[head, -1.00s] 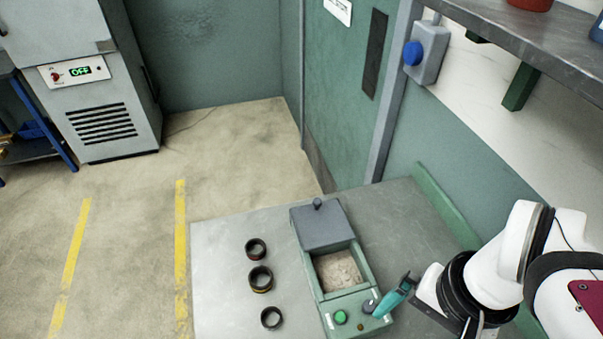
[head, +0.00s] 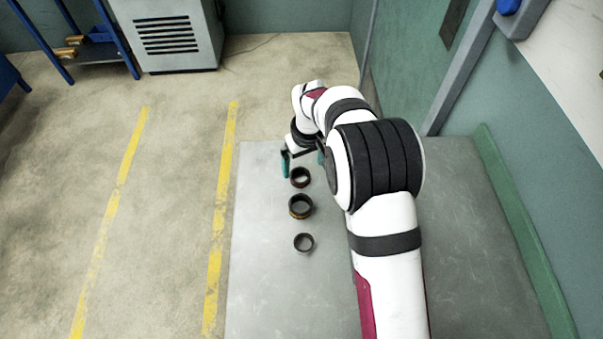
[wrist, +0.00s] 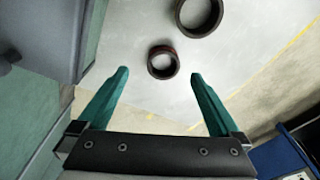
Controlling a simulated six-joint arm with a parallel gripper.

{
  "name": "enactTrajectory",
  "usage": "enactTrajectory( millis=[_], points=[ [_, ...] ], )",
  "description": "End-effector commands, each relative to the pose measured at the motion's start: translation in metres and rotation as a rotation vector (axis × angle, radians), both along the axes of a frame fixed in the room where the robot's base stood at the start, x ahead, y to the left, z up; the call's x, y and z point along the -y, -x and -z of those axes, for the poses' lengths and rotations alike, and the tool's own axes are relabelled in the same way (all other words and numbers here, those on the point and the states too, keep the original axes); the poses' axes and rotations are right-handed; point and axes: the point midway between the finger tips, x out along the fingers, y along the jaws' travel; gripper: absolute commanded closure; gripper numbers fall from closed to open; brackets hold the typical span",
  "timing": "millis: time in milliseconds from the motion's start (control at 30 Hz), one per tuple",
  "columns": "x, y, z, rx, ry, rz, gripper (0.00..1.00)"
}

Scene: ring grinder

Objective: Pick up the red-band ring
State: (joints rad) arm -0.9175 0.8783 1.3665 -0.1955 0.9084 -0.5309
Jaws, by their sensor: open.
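The red-band ring (head: 300,178) is a dark ring with a reddish band, lying at the far end of a row of three rings on the grey table. It also shows in the wrist view (wrist: 163,62), just beyond and between the fingertips. My gripper (head: 303,160) is above the table at the far side of this ring. In the wrist view my gripper (wrist: 158,75) has its two teal fingers wide apart with nothing between them. The right finger is partly hidden by my arm in the head view.
A larger ring with a yellow band (head: 301,207) sits close to the red-band ring. A smaller dark ring (head: 304,243) lies nearer. My arm hides the green grinder box in the head view; part of a grey box (wrist: 40,35) shows in the wrist view. The table's left side is clear.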

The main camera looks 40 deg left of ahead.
Motion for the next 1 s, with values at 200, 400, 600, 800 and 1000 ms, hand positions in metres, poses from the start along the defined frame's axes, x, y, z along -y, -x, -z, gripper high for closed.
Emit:
enactTrajectory(
  millis=[200,400,600,800,1000],
  points=[
    [-0.01,0.003,0.04,-0.002,0.001,0.001,0.0],
    [-0.01,0.002,0.045,-0.002,0.0,0.002,0.0],
    [-0.01,0.002,0.045,-0.002,0.0,0.002,0.25],
    [-0.01,0.002,0.045,0.0,0.001,0.001,0.61],
    [-0.01,0.002,0.045,0.0,0.001,0.001,0.97]
  ],
)
